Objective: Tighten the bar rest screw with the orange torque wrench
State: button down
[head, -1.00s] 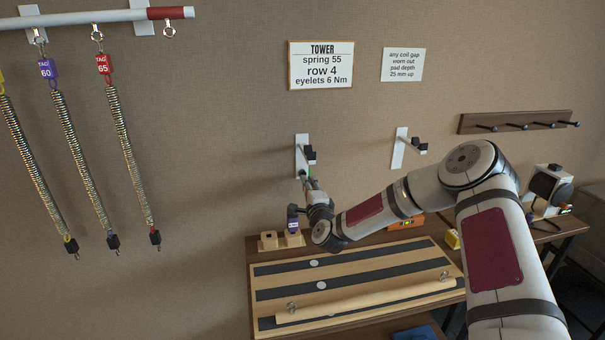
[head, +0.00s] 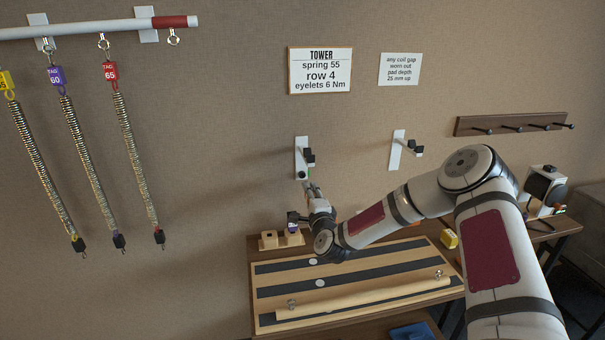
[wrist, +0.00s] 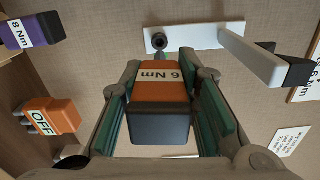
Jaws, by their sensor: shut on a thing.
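My gripper (head: 313,190) is shut on the orange torque wrench (wrist: 160,82), labelled 6 Nm, with its dark end towards the wrist camera.
A purple 8 Nm wrench (wrist: 30,33) stands left in the wrist view, with an orange box marked OFF (wrist: 52,117). A second bar rest (head: 396,152) is to the right. A wooden bar (head: 365,296) lies on the bench board. Springs (head: 85,150) hang at left.

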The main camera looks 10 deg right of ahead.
jog(key=shift+s, duration=0.6)
jog(key=n+p, duration=0.1)
jog(key=n, duration=0.3)
jog(key=shift+a+r+p, duration=0.1)
jog(key=shift+a+p, duration=0.05)
jog(key=shift+p, duration=0.2)
jog(key=shift+n, duration=1)
jog(key=n+p, duration=0.1)
jog(key=n, duration=0.2)
jog(key=shift+n, duration=0.4)
jog(key=shift+d+f+n, duration=0.2)
jog(key=shift+n, duration=0.9)
